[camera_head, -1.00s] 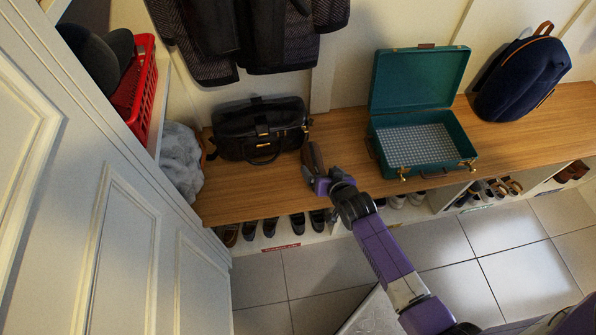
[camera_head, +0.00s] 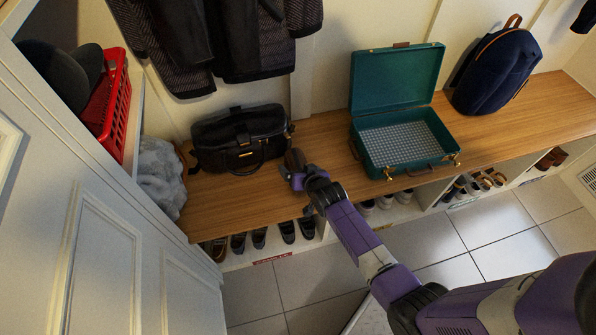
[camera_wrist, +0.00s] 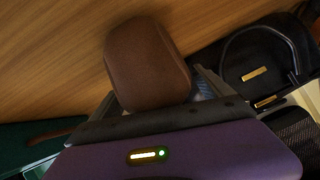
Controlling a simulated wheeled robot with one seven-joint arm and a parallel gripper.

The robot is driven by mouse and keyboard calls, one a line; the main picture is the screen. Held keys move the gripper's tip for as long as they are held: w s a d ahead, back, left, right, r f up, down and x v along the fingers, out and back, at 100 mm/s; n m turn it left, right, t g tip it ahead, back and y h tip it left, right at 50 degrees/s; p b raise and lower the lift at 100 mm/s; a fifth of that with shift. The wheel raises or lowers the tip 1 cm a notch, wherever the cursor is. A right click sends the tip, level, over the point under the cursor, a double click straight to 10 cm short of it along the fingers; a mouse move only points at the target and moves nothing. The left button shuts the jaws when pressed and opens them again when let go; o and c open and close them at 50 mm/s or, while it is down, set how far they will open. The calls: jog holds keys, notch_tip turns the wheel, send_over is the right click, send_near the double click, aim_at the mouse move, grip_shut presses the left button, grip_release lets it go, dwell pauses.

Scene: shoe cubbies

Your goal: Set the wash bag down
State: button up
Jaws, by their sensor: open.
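The wash bag is a brown rounded pouch (camera_wrist: 147,65) in the wrist view, between my gripper's fingers, with wooden bench surface behind it. It shows small in the head view (camera_head: 294,158), over the bench to the right of the black bag. My gripper (camera_wrist: 158,98) is open around the wash bag, with a gap visible at its right side. In the head view my gripper (camera_head: 297,172) reaches the bench from the front. I cannot tell whether the bag's underside fully rests on the wood.
The wooden bench (camera_head: 325,135) carries a black bag (camera_head: 240,138), an open green suitcase (camera_head: 403,140) and a navy backpack (camera_head: 495,72). Shoes sit in cubbies below. A red basket (camera_head: 107,108) is at left; dark jackets (camera_head: 225,40) hang above.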

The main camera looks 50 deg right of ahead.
jog(key=c, duration=1.7)
jog(key=shift+r, duration=0.15)
jog(key=shift+c, duration=0.2)
